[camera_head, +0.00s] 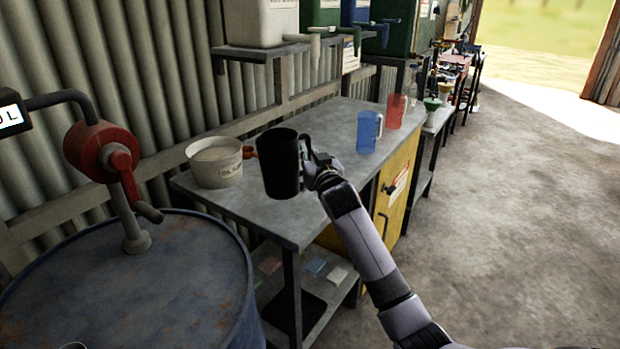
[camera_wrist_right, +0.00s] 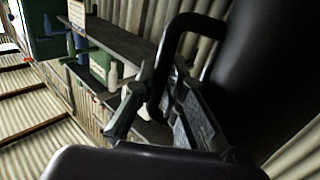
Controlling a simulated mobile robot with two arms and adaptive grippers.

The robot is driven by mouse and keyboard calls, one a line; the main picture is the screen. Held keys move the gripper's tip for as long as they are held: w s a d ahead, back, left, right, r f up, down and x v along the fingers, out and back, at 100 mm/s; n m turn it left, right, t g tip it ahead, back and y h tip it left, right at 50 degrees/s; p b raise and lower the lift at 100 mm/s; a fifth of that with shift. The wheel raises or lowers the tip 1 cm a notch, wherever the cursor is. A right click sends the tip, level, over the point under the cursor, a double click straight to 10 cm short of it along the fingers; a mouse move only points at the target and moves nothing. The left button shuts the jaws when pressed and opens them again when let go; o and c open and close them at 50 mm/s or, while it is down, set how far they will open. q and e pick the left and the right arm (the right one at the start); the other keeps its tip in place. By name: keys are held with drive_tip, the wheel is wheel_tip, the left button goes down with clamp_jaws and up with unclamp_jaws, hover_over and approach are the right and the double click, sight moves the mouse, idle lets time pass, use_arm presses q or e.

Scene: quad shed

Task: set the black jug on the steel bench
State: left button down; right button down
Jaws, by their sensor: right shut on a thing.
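The black jug (camera_head: 279,165) is upright at the near end of the steel bench (camera_head: 318,203) in the head view. From this view I cannot tell whether its base touches the bench top or hangs just above it. My right gripper (camera_head: 314,168) is shut on the jug's handle, on the jug's right side. In the right wrist view, the jug's dark body (camera_wrist_right: 262,85) fills the right side, and the handle (camera_wrist_right: 165,65) passes between the fingers (camera_wrist_right: 160,110). My left gripper is in neither view.
A white tub (camera_head: 214,165) stands left of the jug. A blue jug (camera_head: 368,132) and a red jug (camera_head: 396,111) stand farther back on the bench. A rusty blue drum (camera_head: 130,285) with a red pump (camera_head: 100,150) is at left. The middle bench top is clear.

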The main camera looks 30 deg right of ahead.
wheel_tip(320, 180, down, 8)
drive_tip(key=shift+f, duration=0.1)
idle(0.4)
drive_tip(key=c, duration=1.7)
unclamp_jaws()
drive_tip(key=shift+o, duration=0.2)
drive_tip(key=v, duration=1.2)
drive_tip(key=shift+b, duration=0.45)
